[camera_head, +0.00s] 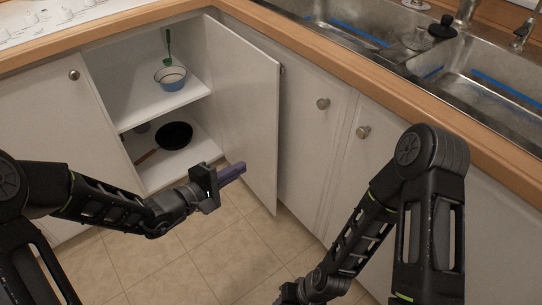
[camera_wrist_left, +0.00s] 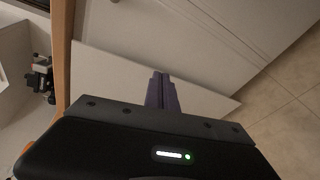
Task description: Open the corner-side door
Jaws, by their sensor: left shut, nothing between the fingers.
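The corner-side door (camera_head: 243,105) is a white cabinet door at the corner of the counter. It stands swung out from its cabinet, and the shelves behind it show. My left gripper (camera_head: 232,173) is in front of the open cabinet, at the inner face of the door near its lower part. Its purple fingers are shut with nothing between them; whether they touch the door I cannot tell. In the left wrist view the closed fingers (camera_wrist_left: 161,90) point over a white panel (camera_wrist_left: 110,72). My right arm reaches down at the bottom right, and its fingers are out of frame.
The cabinet holds a blue bowl (camera_head: 171,78) on the upper shelf (camera_head: 150,105) and a dark pan (camera_head: 174,135) below. Closed doors with round knobs (camera_head: 323,104) lie to the right under the sink (camera_head: 480,75). The tiled floor (camera_head: 200,255) in front is clear.

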